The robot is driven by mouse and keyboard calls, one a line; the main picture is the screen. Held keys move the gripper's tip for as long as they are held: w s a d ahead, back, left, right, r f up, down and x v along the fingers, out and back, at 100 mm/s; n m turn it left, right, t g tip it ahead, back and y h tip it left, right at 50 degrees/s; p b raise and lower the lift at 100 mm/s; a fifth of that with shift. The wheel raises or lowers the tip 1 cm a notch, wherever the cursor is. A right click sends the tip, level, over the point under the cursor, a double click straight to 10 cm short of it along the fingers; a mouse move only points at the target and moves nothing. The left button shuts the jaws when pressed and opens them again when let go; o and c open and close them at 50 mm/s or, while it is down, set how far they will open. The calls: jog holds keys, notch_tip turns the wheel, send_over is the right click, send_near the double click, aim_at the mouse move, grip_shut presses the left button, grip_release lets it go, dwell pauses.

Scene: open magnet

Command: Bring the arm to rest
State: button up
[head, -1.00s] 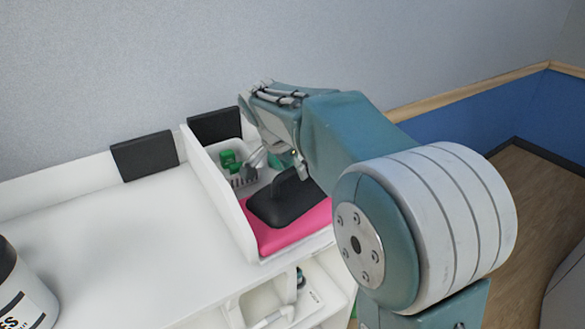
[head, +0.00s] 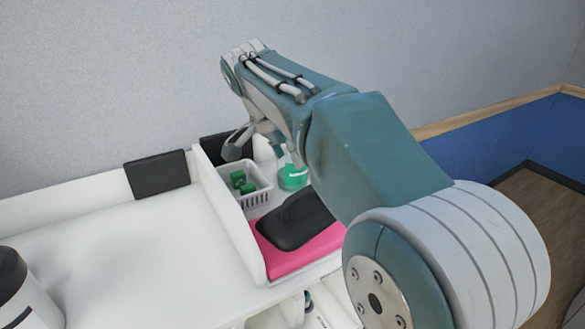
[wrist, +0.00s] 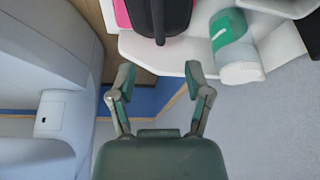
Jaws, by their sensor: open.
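My gripper (wrist: 158,88) is open and empty in the wrist view, its two fingers spread apart over a background of floor and wall. In the head view my gripper (head: 240,143) is raised above the back of the white counter, in front of the grey wall, and my forearm partly hides it. Below it are a black object (head: 295,218) on a pink pad (head: 290,261) and a small white basket (head: 258,194) with green items. The black object also shows at the top of the wrist view (wrist: 160,14).
A white divider (head: 228,205) borders the pad. A dark-topped container (head: 12,275) stands at the left. The counter between is clear.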

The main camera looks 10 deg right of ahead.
jog(key=shift+s+r, duration=0.1)
jog(key=s+d+f+n+t+y, duration=0.1)
jog(key=s+f+n, duration=0.5)
jog(key=s, duration=0.6)
jog(key=s+d+f+n+t+y, duration=0.2)
jog(key=s+f+n, duration=0.4)
jog(key=s, duration=0.7)
jog(key=shift+d+f+y, duration=0.35)
jog(key=shift+d+y, duration=0.1)
jog(key=shift+y, duration=0.05)
jog(key=shift+s, duration=0.1)
